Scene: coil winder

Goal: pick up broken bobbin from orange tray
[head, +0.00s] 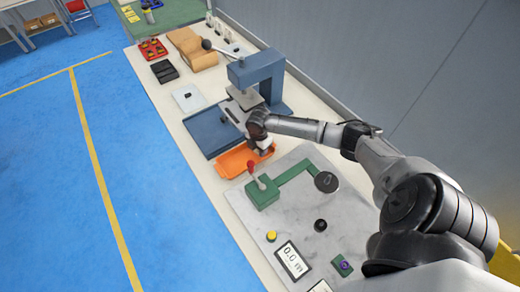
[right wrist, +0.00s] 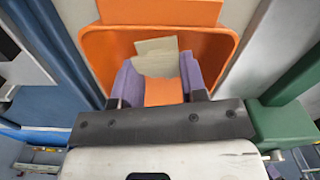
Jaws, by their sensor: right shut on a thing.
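The orange tray (head: 232,161) lies on the bench between the blue tray and the marble plate. In the right wrist view the orange tray (right wrist: 104,45) fills the middle. My right gripper (head: 263,149) is at the right end of the tray, pointing down. In the right wrist view my right gripper (right wrist: 160,75) has purple-padded fingers shut on a beige piece (right wrist: 156,57), which looks like the broken bobbin. Its lower part is hidden, and I cannot tell whether it touches the tray floor. My left gripper is not in view.
A blue press frame (head: 270,75) stands close behind my right gripper. A green fixture with a red-knobbed lever (head: 262,192) stands on the marble plate (head: 285,225) just in front. A blue tray (head: 215,128) lies to the left. The floor left of the bench is clear.

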